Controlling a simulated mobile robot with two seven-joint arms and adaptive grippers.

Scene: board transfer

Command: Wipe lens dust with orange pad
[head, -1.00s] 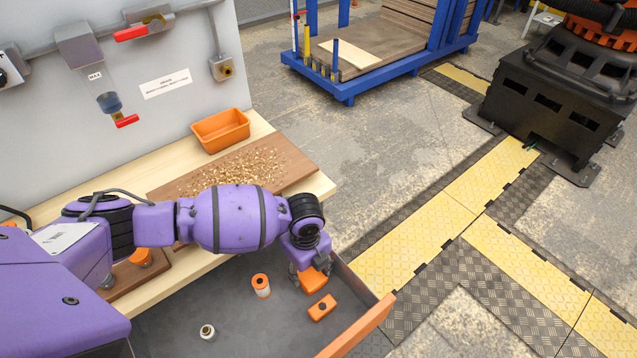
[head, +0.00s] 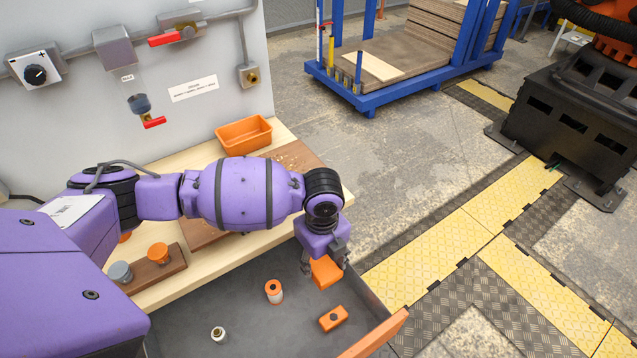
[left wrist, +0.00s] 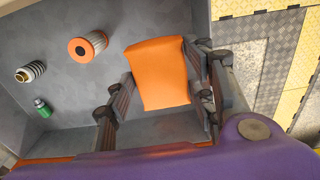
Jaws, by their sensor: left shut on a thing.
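The orange pad (head: 326,273) is a soft-looking orange block. My left gripper (head: 325,264) is shut on it, above the right part of the open grey drawer. In the left wrist view the pad (left wrist: 157,72) sits between the two fingers of the left gripper (left wrist: 162,92), with its broad face showing. My right gripper is not in view. I cannot make out a lens or dust on one in either view.
An orange bin (head: 243,134) and a chip-strewn board (head: 296,157) are on the bench, partly behind my arm.

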